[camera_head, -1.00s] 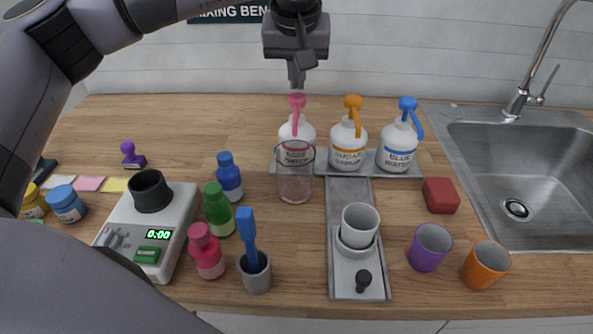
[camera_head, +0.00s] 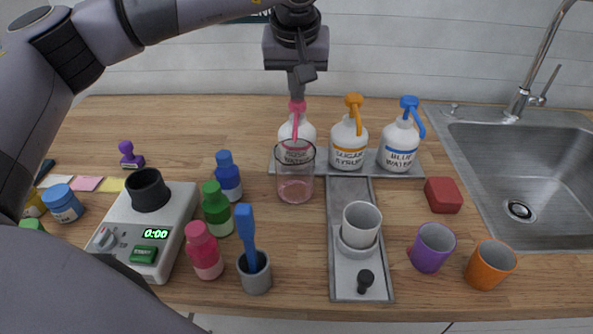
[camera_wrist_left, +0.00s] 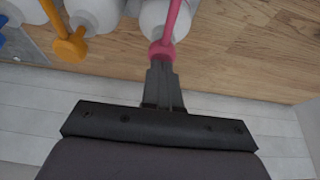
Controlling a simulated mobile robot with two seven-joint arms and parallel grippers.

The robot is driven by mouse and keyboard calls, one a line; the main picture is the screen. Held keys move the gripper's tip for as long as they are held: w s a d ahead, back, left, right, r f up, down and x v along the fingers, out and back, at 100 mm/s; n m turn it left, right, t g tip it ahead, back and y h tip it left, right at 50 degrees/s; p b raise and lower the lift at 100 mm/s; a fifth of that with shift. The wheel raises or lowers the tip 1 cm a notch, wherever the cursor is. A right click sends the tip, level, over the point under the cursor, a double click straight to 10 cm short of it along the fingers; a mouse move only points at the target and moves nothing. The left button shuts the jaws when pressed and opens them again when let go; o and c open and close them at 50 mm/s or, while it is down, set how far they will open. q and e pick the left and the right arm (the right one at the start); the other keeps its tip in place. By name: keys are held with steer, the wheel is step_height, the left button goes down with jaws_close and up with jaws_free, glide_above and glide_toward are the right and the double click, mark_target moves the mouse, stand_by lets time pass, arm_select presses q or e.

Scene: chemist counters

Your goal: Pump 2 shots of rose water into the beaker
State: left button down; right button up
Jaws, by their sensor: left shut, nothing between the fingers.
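The rose water bottle (camera_head: 297,131) is white with a pink pump head and stands at the left end of a grey tray. The clear glass beaker (camera_head: 295,183) stands in front of it, hiding part of its label; pink liquid shows inside the beaker. My left gripper (camera_head: 298,95) is shut and empty, pointing down with its tips at the top of the pink pump. In the left wrist view the fingertips (camera_wrist_left: 162,68) meet the pink pump head (camera_wrist_left: 164,50). My right gripper is not in view.
Sugar syrup (camera_head: 348,143) and blue water (camera_head: 398,145) pump bottles stand to the right on the same tray. A white cup (camera_head: 361,222), purple cup (camera_head: 432,247), coloured bottles and a scale (camera_head: 160,222) fill the front. A sink (camera_head: 535,170) is at right.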

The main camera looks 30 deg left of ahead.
arm_select(q)
steer(key=shift+f, duration=0.1)
steer(key=shift+r+p, duration=1.1)
steer(key=shift+r, duration=0.1)
steer(key=shift+r, duration=0.15)
step_height(320, 180, up, 6)
steer(key=p, duration=0.5)
